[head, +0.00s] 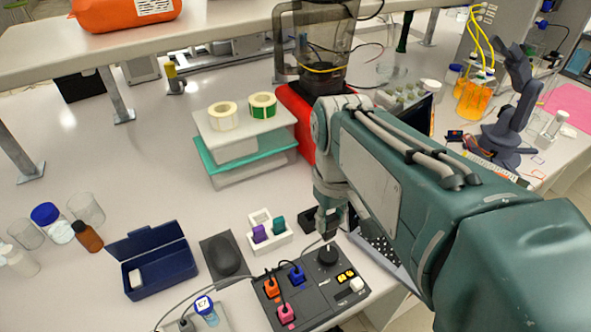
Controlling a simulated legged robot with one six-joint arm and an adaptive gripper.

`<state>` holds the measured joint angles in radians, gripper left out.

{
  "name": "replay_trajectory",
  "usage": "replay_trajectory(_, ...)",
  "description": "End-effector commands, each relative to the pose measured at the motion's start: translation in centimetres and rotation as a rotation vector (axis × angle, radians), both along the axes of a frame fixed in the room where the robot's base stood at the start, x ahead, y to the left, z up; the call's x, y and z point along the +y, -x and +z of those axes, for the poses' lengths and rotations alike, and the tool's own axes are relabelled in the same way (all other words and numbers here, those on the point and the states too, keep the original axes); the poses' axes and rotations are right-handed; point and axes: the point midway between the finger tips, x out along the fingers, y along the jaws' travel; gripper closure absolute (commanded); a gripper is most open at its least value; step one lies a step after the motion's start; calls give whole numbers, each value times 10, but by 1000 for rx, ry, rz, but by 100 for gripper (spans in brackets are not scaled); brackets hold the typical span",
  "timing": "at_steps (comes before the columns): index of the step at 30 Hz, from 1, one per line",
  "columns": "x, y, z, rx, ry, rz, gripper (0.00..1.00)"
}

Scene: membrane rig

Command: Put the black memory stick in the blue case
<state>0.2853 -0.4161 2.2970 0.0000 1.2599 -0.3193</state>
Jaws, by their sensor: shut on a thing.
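The blue case (163,273) stands open at the lower left, its lid tilted up at the back. A small white item (135,278) lies inside at its left end; the rest of the case looks empty. My gripper (327,232) points down near the middle, just right of a white rack and behind the control box. It is shut on a small dark thing, apparently the black memory stick, which is mostly hidden by the fingers. The case is well to the left of my gripper.
The white rack (284,241) holds a purple stick (260,234) and a green stick (278,223). The control box (312,296) with a knob and coloured plugs is in front. Bottles and beakers stand left of the case.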

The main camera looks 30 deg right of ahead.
Motion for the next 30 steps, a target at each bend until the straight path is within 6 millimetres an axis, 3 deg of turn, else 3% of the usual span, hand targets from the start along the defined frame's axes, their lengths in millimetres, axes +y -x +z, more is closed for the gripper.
replay_trajectory(4,4,7,3,-4,0,12,92)
replay_trajectory(8,19,-1,0,-42,-5,108,92)
replay_trajectory(18,100,-55,-15,-292,-116,668,92)
replay_trajectory(30,173,-94,-24,-487,-336,1094,92)
